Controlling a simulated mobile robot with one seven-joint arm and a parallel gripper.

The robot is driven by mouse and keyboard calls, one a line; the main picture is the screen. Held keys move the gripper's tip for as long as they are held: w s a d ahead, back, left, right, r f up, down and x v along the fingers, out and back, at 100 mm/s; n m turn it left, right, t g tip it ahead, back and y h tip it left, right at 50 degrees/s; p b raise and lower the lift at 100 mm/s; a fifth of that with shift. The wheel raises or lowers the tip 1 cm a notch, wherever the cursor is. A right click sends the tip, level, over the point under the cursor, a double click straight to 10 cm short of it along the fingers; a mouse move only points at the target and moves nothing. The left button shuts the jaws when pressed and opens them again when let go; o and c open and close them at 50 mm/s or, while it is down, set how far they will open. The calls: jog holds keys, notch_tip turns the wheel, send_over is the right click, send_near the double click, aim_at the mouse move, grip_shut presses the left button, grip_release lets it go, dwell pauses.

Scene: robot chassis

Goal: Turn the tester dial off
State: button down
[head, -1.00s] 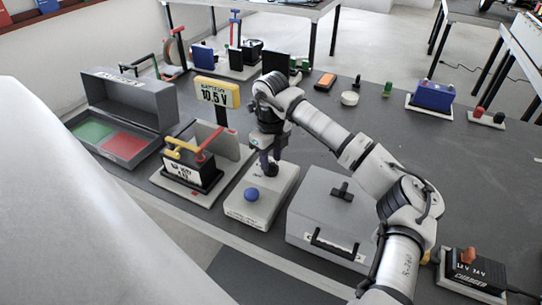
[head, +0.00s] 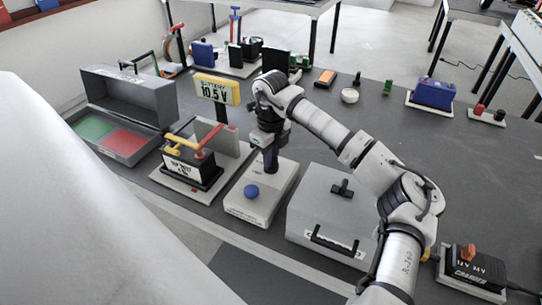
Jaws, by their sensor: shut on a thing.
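The tester is a low white box (head: 247,211) in the middle of the table, with a round blue knob (head: 251,191) near its front. My gripper (head: 271,168) points down over the back part of the white box, behind the blue knob and apart from it. It is shut on a small part there, apparently the tester dial. The fingers and wrist hide the dial, so its setting cannot be read. A yellow battery display (head: 217,90) on a post behind reads 10.5 V.
Left of the tester is a battery (head: 192,171) with red and yellow clamps. Further left is an open grey case (head: 127,99) with green and red pads. A closed grey box (head: 331,213) stands close on the right, a charger (head: 471,267) beyond it.

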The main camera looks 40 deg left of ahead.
jog(key=shift+f+n, duration=0.1)
jog(key=shift+n, duration=0.2)
jog(key=shift+n+b, duration=1)
jog(key=shift+b, duration=0.05)
jog(key=n+b, duration=0.1)
jog(key=n, duration=0.1)
jog(key=shift+n, duration=0.3)
jog(key=n+b, duration=0.2)
jog(key=n, duration=0.4)
jog(key=shift+n, duration=0.4)
jog(key=c, duration=1.4)
grip_release()
